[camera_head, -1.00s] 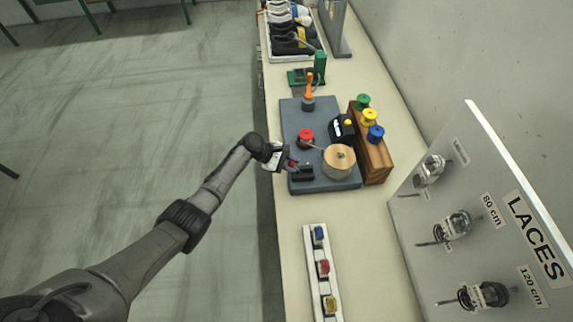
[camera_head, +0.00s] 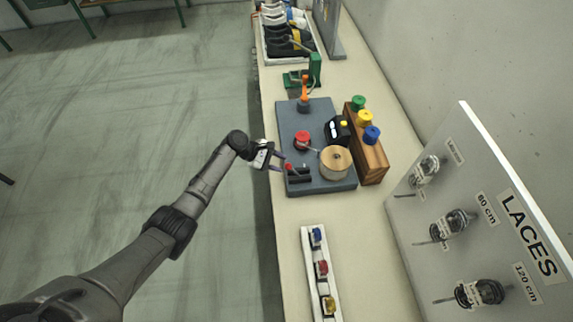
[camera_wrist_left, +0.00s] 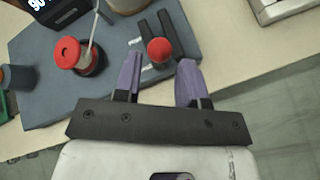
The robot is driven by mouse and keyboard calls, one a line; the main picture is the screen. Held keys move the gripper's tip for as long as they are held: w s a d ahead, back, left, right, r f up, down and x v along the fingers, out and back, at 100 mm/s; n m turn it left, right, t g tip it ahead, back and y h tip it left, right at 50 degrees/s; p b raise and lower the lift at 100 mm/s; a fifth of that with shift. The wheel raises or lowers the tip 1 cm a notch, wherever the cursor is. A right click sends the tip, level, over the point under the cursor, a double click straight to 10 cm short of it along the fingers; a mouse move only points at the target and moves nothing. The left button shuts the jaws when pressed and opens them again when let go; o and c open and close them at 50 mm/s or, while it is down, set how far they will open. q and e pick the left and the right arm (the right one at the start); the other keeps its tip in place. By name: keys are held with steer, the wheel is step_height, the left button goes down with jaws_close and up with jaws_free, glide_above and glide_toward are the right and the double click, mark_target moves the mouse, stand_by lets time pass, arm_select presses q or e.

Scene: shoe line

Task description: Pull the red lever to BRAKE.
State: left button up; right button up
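The red lever, with a round red knob (camera_head: 289,167), stands on a black slotted base (camera_head: 299,178) at the near left corner of the grey board (camera_head: 325,183). My left gripper (camera_head: 281,162) is open, at the board's left edge, just left of the knob. In the left wrist view its two purple fingers (camera_wrist_left: 160,66) are spread apart, and the red knob (camera_wrist_left: 160,50) shows between and just beyond their tips. I cannot tell whether a finger touches it. No BRAKE lettering is readable. My right gripper is not in view.
A wooden spool rack (camera_head: 372,160) stands right. A white strip (camera_head: 309,262) lies nearer; bare tabletop separates it from the board.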

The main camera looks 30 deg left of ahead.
arm_select(q)
steer(key=v, duration=0.9)
steer(key=shift+a+r, duration=0.2)
steer(key=shift+r, duration=0.05)
steer(key=shift+s, duration=0.1)
